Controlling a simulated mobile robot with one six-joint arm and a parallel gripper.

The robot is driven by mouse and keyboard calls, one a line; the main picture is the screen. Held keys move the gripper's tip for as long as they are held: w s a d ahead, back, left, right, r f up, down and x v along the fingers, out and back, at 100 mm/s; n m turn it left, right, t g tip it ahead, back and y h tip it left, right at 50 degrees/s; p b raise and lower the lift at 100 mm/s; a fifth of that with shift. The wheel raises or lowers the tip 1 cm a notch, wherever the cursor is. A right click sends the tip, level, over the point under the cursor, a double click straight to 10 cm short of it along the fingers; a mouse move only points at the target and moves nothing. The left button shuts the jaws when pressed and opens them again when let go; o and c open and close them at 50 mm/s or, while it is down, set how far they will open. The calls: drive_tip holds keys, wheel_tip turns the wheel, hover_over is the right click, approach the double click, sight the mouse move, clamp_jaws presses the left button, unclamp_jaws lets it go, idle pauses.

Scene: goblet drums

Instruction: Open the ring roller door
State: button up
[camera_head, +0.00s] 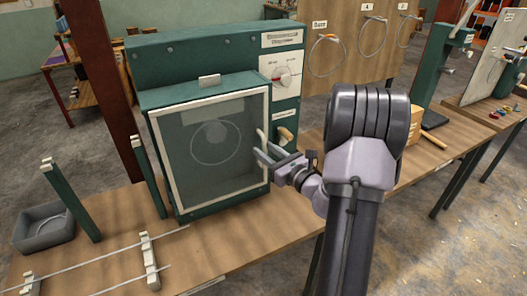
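The ring roller (200,58) is a green cabinet standing on the wooden bench. Its door (182,150) has a pale frame around a see-through panel, and it looks closed. A ring shape and a round part show dimly behind the panel. A pale upright door handle (261,137) sits at the door's right edge. My gripper (264,154) is at this handle, coming from the right. Its two fingers look spread apart around or just beside the handle. I cannot tell whether they touch it.
A dial (286,76) and a wooden-tipped lever (286,134) are on the cabinet's right side, close to my gripper. Green posts (70,200) and thin rods (110,284) are at the left and front left. A grey bin (42,232) stands at far left.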

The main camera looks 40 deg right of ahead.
drive_tip(key=shift+w, duration=0.65)
drive_tip(key=shift+c, duration=0.2)
clamp_jaws()
idle(0.8)
